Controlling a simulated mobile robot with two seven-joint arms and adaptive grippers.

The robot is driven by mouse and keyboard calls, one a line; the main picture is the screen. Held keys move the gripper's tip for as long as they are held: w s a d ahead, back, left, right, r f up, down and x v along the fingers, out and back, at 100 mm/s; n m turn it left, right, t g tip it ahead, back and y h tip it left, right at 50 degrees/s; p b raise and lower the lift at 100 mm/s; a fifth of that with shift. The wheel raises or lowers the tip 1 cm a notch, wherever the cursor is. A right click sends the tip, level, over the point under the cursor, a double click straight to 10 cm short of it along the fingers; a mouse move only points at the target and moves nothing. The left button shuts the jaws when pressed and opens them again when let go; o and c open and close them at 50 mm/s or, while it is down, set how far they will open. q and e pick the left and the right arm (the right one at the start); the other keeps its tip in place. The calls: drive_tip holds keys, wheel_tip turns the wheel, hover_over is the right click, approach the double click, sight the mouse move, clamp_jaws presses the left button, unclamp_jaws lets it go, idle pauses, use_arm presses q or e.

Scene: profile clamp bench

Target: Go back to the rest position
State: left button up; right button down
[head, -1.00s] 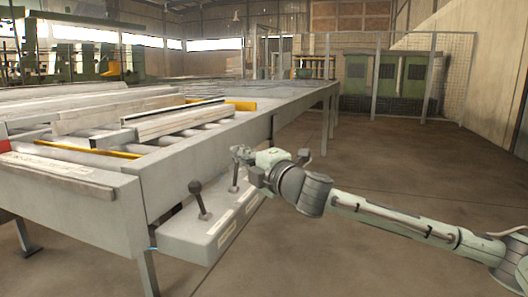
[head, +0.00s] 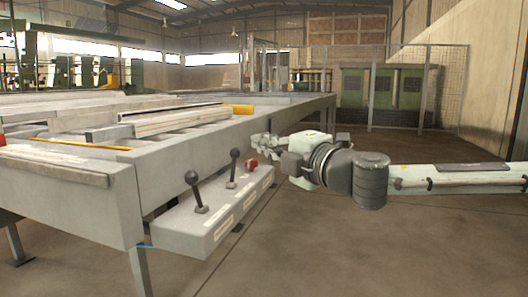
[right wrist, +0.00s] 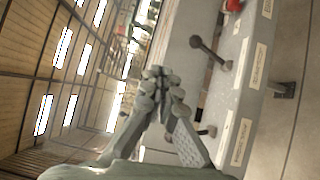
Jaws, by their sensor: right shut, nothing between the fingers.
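My right gripper (head: 262,146) is at the end of the arm that comes in from the right in the head view. It is beside the bench, above and a little behind the red button (head: 251,164), and apart from the levers. In the right wrist view the fingers of my right gripper (right wrist: 158,75) meet at the tips with nothing between them. The near lever (head: 196,190) and the far lever (head: 233,166) stand on the control box (head: 225,215), both with dark knobs. My left gripper shows in neither view.
The clamp bench (head: 150,175) fills the left side, with a wooden profile (head: 175,121) and yellow strips on it. The control box juts out from its front. Open floor (head: 330,240) lies to the right. A mesh fence (head: 445,90) and green cabinets (head: 390,95) stand at the back.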

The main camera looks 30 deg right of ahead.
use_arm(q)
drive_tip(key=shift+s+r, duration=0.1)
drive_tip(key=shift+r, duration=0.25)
use_arm(e)
drive_tip(key=shift+s, duration=0.15)
